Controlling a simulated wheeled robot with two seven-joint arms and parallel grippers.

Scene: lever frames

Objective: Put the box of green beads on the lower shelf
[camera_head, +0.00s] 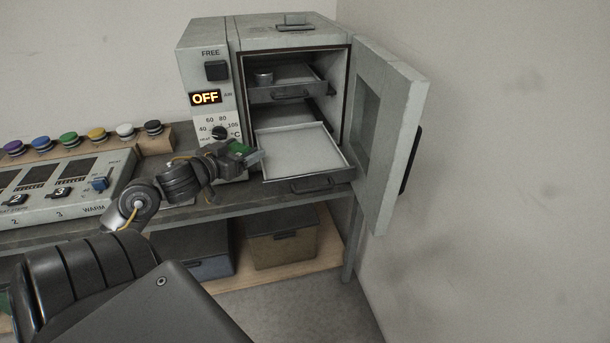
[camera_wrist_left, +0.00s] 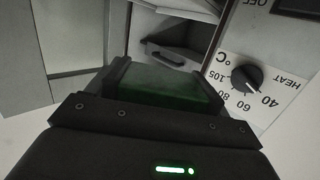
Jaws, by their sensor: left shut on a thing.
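The box of green beads (camera_head: 238,148) shows as a small green patch in my left gripper (camera_head: 248,156), just left of the pulled-out lower shelf. In the left wrist view the green box (camera_wrist_left: 165,84) sits between the two dark fingers of my left gripper (camera_wrist_left: 165,88), which is shut on it. The lower shelf (camera_head: 301,146) is a pale, empty tray that sticks out of the open oven (camera_head: 231,32). The gripper is close to its left edge; whether they touch I cannot tell. My right gripper is not in view.
The upper shelf (camera_head: 289,95) holds a small round metal tin (camera_head: 263,78). The oven door (camera_head: 388,135) stands wide open at the right. The control panel (camera_head: 210,95) reads OFF. A console (camera_head: 70,185) and several coloured lids stand left on the bench.

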